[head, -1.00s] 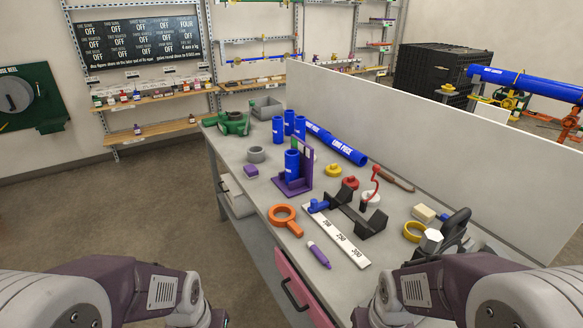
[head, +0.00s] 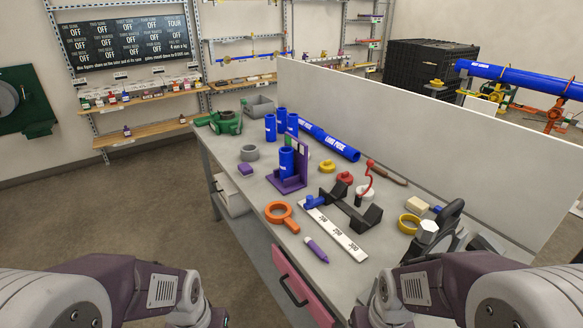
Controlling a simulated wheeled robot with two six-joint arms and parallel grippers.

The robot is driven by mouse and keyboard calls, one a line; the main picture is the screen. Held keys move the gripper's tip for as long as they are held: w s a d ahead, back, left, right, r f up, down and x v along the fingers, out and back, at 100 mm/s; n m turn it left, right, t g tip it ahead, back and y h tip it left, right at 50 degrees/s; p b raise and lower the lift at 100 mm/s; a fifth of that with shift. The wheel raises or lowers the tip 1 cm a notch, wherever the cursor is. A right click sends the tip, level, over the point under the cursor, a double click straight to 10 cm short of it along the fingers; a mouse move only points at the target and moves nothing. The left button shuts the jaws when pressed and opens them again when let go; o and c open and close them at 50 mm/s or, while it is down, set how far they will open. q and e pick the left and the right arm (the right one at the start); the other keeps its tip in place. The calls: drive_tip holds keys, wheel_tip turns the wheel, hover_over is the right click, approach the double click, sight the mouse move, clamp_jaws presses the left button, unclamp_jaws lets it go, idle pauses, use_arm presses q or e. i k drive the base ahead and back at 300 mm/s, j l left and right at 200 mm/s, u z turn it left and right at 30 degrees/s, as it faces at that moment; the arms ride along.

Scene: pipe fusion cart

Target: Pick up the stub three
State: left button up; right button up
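Several short blue pipe stubs stand upright on the grey workbench (head: 232,165). A left one (head: 270,128), a back one (head: 281,117) and a right one (head: 292,124) form a close group near the far end. Another blue stub (head: 287,163) stands in a purple stand (head: 292,184) with a green upright part behind it. No readable mark tells me which is stub three. My two arms show at the lower left and lower right, short of the stubs. Their gripper fingers are not visible.
A long blue pipe (head: 338,147) lies along the white partition (head: 400,135). A grey ring (head: 249,153), purple block (head: 245,169), orange ring tool (head: 278,213), purple marker (head: 316,250), white ruler (head: 335,233) and black cradle (head: 350,210) lie on the bench. A pink drawer (head: 300,290) is below.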

sight(286, 153)
drive_tip(key=i+j+z, duration=0.35)
drive_tip(key=j, duration=0.2)
drive_tip(key=i+j+z, duration=0.15)
drive_tip(key=j, duration=0.15)
drive_tip(key=j+z, duration=0.15)
drive_tip(key=j, duration=0.2)
drive_tip(key=i+j+z, duration=0.15)
drive_tip(key=j, duration=0.2)
